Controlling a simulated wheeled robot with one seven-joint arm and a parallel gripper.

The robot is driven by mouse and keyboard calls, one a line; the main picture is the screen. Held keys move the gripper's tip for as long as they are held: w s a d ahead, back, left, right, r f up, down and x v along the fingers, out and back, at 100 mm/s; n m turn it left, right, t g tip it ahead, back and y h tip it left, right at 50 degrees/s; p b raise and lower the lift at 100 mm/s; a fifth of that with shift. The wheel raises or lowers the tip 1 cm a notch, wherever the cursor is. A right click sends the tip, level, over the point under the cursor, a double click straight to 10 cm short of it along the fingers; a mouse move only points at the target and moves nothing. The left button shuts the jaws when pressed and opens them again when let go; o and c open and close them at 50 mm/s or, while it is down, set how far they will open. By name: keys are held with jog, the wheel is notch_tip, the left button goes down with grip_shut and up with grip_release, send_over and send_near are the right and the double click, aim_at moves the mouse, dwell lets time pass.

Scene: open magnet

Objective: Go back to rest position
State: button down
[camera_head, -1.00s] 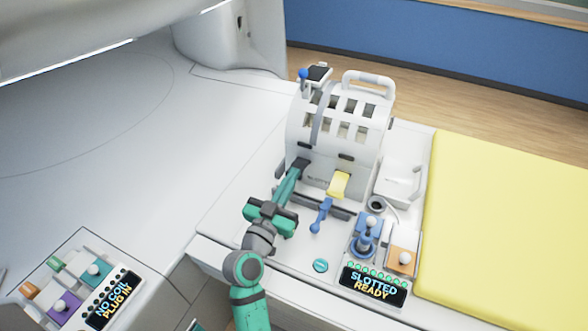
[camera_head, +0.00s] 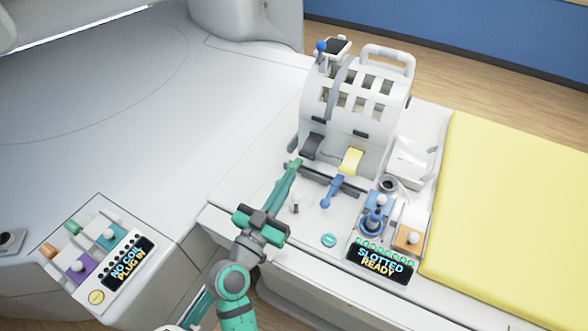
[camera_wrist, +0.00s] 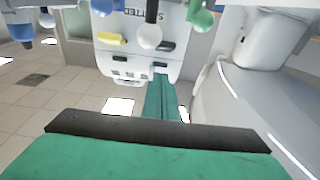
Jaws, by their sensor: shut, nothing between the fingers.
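My gripper (camera_head: 292,166) is green with dark parts and sits at the end of my arm in the head view. It is shut and empty, with its tip over the white deck just in front of the coil unit (camera_head: 355,105). In the wrist view its green fingers (camera_wrist: 161,98) lie together and point toward the white coil housing (camera_wrist: 140,62). The coil unit is a white arched frame with slots, a handle on top, a dark block (camera_head: 312,146) and a yellow block (camera_head: 351,160) at its base.
A blue lever (camera_head: 332,190) and a small white peg (camera_head: 295,203) stand near my gripper. A panel (camera_head: 382,262) reads "SLOTTED READY". A yellow pad (camera_head: 510,210) lies at right.

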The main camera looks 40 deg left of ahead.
jog(key=shift+s+d, duration=0.15)
jog(key=shift+s, duration=0.5)
